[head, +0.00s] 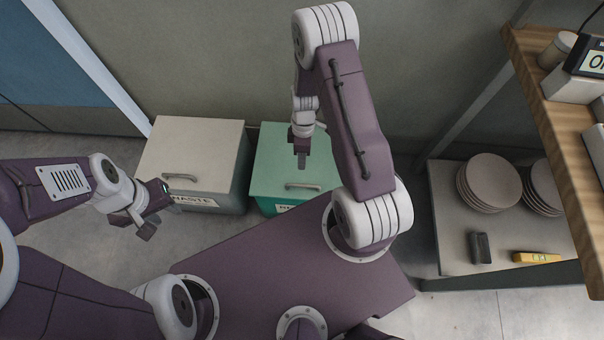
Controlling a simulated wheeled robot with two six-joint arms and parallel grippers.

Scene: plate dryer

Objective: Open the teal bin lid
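The teal bin (266,206) stands on the floor against the wall, with its teal lid (274,170) lying closed on top. A light bar handle (303,186) is on the lid near its front edge. My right gripper (302,162) points down over the lid, a little behind the handle; its fingers look close together, but the gap is not clear. I cannot tell its height above the lid. The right arm hides the lid's right part. My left gripper (151,222) is in front of the neighbouring bin, away from the teal lid, with its fingers apart and nothing between them.
A grey-white bin (196,150) marked "WASTE" stands left of the teal one, its lid closed. On the right, a low shelf (455,240) holds stacked plates (489,182), a dark block (481,248) and a yellow item (537,258). A wooden shelf (545,95) is above it.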

